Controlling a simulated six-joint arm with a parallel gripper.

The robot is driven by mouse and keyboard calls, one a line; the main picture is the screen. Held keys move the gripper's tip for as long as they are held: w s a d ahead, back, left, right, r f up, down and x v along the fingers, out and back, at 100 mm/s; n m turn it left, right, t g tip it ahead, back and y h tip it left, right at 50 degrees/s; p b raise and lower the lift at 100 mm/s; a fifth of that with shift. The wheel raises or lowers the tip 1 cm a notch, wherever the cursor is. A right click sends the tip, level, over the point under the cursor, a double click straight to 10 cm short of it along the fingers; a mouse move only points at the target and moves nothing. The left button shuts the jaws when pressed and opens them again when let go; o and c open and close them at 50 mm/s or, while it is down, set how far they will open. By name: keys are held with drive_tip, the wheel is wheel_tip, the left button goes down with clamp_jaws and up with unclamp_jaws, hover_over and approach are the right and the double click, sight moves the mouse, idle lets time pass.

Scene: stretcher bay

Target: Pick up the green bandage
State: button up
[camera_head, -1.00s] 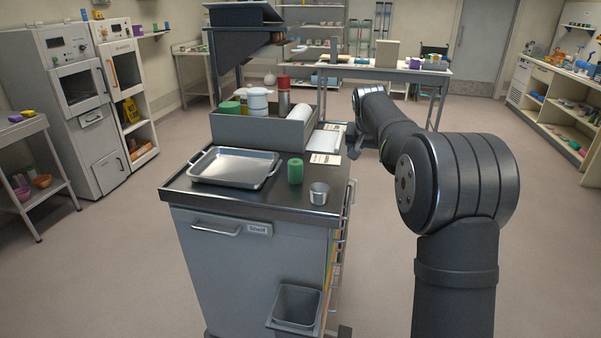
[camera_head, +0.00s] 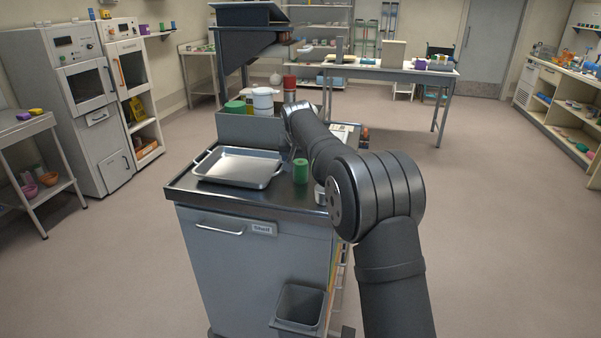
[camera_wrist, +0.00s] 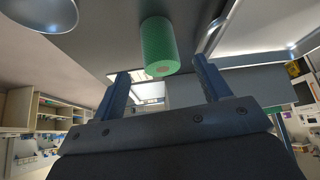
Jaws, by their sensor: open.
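The green bandage (camera_head: 301,172) stands upright as a roll on the dark top of the cart (camera_head: 215,194), just right of the metal tray (camera_head: 240,168). In the wrist view the scene is upside down, and the bandage (camera_wrist: 159,42) shows just beyond my gripper (camera_wrist: 161,68). The two fingers are spread wide and empty, with the bandage lined up with the gap between them. A space is visible between the finger tips and the roll. In the head view my arm hides most of the gripper.
A metal cup (camera_head: 320,196) stands close to the bandage, partly hidden by my arm; it also shows in the wrist view (camera_wrist: 40,12). Behind is a grey bin (camera_head: 235,128) with a white jar (camera_head: 263,101) and a red-topped bottle (camera_head: 290,86). A waste bin (camera_head: 299,308) hangs at the cart's front.

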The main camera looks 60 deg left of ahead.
sight(301, 169)
drive_tip(key=shift+x, duration=3.55)
drive_tip(key=shift+d, duration=0.1)
drive_tip(key=shift+c, duration=0.2)
drive_tip(key=c, duration=1)
